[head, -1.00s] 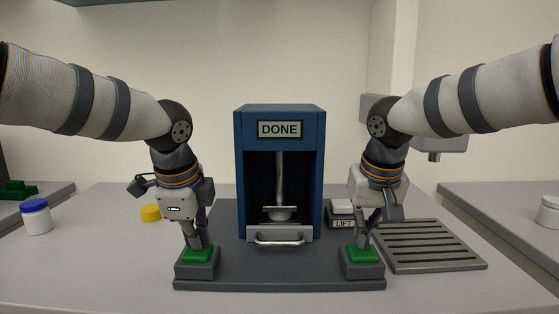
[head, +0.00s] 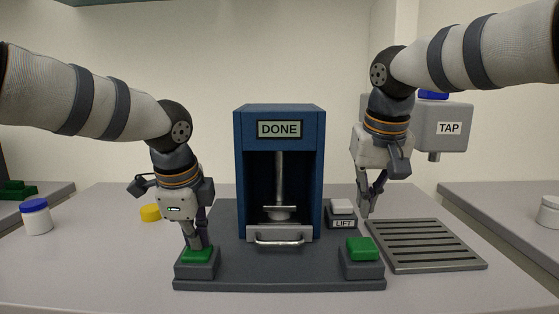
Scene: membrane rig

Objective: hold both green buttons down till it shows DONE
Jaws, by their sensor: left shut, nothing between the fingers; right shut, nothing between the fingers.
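The blue press (head: 279,112) stands in the middle, and its display (head: 279,129) reads DONE. The left green button (head: 197,255) sits on a dark block at the front left of the base plate. My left gripper (head: 196,246) is shut with its fingertips down on that button. The right green button (head: 361,248) sits on its block at the front right, uncovered. My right gripper (head: 366,213) is shut and empty, raised above and behind the right button, apart from it.
A white button block labelled LIFT (head: 343,215) stands right of the press. A slotted drain tray (head: 425,246) lies further right, below a TAP unit (head: 447,128). A blue-lidded jar (head: 36,217) and a yellow cap (head: 150,212) stand at left.

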